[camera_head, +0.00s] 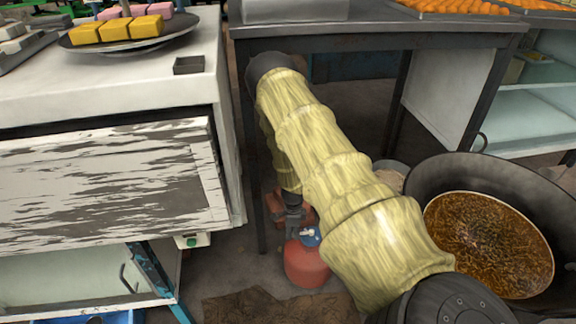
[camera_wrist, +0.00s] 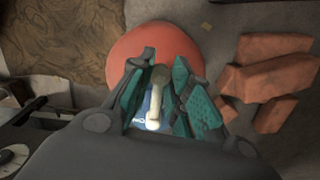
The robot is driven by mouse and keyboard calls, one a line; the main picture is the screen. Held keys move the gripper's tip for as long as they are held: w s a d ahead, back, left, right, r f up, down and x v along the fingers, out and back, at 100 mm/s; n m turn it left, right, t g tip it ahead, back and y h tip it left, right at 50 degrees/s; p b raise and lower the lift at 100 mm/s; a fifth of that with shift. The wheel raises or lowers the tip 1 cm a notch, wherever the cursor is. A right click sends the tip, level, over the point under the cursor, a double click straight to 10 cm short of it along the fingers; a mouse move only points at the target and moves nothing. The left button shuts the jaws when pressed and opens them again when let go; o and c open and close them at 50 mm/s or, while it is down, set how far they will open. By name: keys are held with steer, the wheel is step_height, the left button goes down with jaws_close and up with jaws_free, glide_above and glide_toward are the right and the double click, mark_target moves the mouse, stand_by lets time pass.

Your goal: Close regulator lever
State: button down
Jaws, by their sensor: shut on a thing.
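The red gas cylinder (camera_head: 305,265) stands on the floor under the dark metal table. Its round red top (camera_wrist: 150,45) fills the upper middle of the wrist view. On it sits the blue regulator (camera_head: 311,237) with a pale lever (camera_wrist: 156,100), also seen as a small light bar (camera_head: 306,232) in the head view. My gripper (camera_head: 293,222) reaches down from above to the regulator. In the wrist view my gripper's (camera_wrist: 158,90) two green-padded fingers stand on either side of the lever and are closed on it. The lever's contact faces are partly hidden by the fingers.
Red bricks (camera_wrist: 265,75) lie beside the cylinder. A wooden-fronted counter (camera_head: 110,185) is at left. A large dark pan of brown liquid (camera_head: 490,245) is at right. A brown mat (camera_head: 275,308) lies on the floor in front.

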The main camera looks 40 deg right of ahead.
steer(key=shift+s+d, duration=0.1)
steer(key=shift+d, duration=0.2)
steer(key=c, duration=1.3)
jaws_free()
steer(key=shift+r, duration=0.1)
steer(key=shift+a, duration=0.15)
steer(key=shift+a, duration=0.1)
step_height(320, 180, up, 12)
steer(key=shift+r, duration=0.1)
